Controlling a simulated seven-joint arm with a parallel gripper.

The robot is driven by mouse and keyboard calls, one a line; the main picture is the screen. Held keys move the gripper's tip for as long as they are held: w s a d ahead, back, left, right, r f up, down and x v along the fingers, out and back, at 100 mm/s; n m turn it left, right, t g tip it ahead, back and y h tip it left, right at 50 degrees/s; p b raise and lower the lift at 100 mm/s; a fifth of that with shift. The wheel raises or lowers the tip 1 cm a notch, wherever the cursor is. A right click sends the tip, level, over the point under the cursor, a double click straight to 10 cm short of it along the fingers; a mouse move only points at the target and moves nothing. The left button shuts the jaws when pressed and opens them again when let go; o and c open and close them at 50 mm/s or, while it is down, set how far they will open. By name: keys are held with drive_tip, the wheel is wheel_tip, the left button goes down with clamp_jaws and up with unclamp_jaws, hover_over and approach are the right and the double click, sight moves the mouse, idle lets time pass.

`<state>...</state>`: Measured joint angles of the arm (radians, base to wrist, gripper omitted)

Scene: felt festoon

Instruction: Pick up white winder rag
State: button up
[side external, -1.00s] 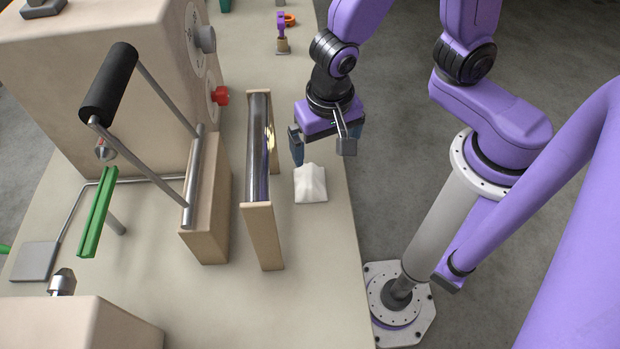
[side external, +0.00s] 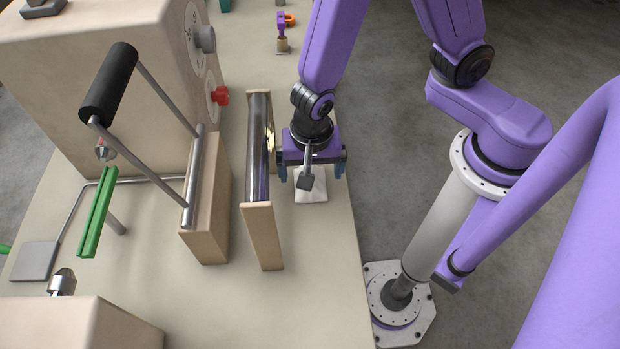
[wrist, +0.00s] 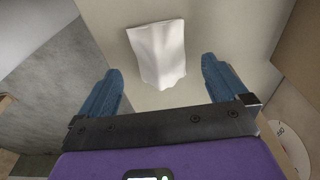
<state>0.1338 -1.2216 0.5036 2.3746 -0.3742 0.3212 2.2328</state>
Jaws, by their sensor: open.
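The white winder rag (side external: 312,190) lies on the beige bench top beside the roller stand, near the bench's right edge. It is partly hidden by my gripper in the side view. In the wrist view the rag (wrist: 158,52) shows whole, creased and peaked, just beyond the fingertips and between their lines. My gripper (side external: 312,172) is low over the rag, with its blue fingers spread apart. In the wrist view my gripper (wrist: 162,80) is open with nothing between the fingers.
A roller stand (side external: 262,235) with a shiny metal roller (side external: 258,150) stands close to the left of my gripper. The bench (side external: 310,290) is bare in front of the rag. The bench edge drops to grey floor on the right.

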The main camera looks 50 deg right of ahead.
drive_tip(key=shift+w+d+f, duration=0.1)
drive_tip(key=shift+f, duration=0.65)
drive_tip(key=shift+w+d+f, duration=0.1)
drive_tip(key=shift+f, duration=0.6)
drive_tip(key=c, duration=1.1)
drive_tip(key=shift+c, duration=0.2)
drive_tip(key=shift+r, duration=0.1)
drive_tip(key=shift+a+r, duration=0.1)
drive_tip(key=shift+r, duration=0.65)
drive_tip(key=s+d+r, duration=0.8)
drive_tip(key=s+r, duration=0.3)
drive_tip(key=shift+s+r, duration=0.2)
